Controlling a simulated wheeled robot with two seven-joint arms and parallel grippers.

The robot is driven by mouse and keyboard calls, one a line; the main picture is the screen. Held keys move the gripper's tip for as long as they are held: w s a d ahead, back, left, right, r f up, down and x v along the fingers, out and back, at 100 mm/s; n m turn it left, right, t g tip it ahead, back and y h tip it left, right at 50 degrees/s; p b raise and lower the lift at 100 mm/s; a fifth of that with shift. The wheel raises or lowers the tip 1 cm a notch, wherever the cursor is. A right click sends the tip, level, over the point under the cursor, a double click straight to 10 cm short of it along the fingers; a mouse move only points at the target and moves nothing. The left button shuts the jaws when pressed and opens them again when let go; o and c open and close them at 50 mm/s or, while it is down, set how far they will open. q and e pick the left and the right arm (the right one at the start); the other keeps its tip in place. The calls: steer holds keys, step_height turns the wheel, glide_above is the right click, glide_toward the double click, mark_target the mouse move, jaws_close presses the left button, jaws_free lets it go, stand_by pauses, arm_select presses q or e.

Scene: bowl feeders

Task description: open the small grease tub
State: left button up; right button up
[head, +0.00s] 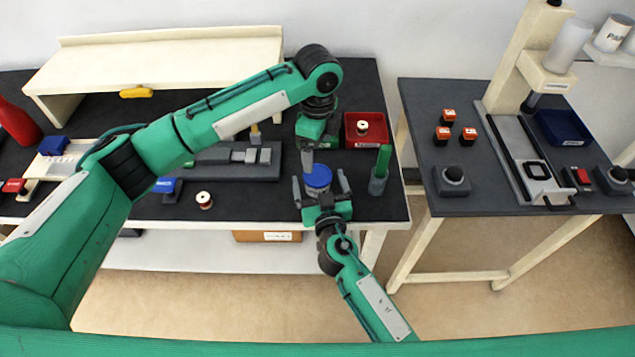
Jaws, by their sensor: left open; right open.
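The small grease tub (318,177) has a blue top and stands on the dark bench top, near the front edge. My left gripper (308,168) points down from above, with its fingertips just at the tub's top on the left side. It is open; how its fingers sit around the lid is hard to tell. My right gripper (320,183) comes from the front with one finger on each side of the tub. It is open, and I cannot tell whether its fingers touch the tub. The tub's lower part is mostly hidden by my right gripper.
A red bin (378,141) holding a spool is behind right, and a green cylinder in a holder (379,172) stands close on the right. A white spool (203,200) lies left. A second table (430,110) with a press stands right, across a gap.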

mark_target(318, 175)
steer(key=shift+w+a, duration=0.2)
steer(key=shift+w, duration=0.85)
steer(key=c, duration=1.2)
steer(key=o, duration=1.2)
arm_select(q)
step_height(318, 175, down, 4)
steer(key=b, duration=0.3)
steer(key=shift+r+b, duration=0.15)
steer(key=shift+b, duration=0.25)
arm_select(e)
steer(key=shift+s+d, duration=0.45)
steer(key=shift+s, duration=1.8)
steer(key=shift+s+d, duration=0.45)
steer(key=shift+s, duration=1.85)
steer(key=shift+s+d, duration=0.45)
steer(key=shift+s, duration=1.8)
